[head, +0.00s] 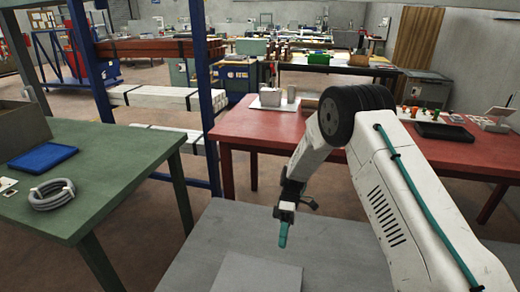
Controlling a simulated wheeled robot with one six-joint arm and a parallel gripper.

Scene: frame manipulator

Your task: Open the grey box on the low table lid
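A grey box (256,274) sits on the grey low table (345,262) at the bottom of the head view. Only its flat, paler top shows, cut off by the lower picture edge; the lid looks shut. Its sides and any handle are not visible. My gripper (283,235) points down above the table, just beyond the box's far edge in the picture, and looks apart from it. Its teal fingertip area shows, but the two fingers cannot be told apart. I see nothing held in it.
A red table (255,130) stands behind, with a white tray, a black tray (444,132) and small coloured parts. A green table (110,160) at the left holds a coiled grey hose (52,195) and a blue tray (42,158). A blue rack post stands between them.

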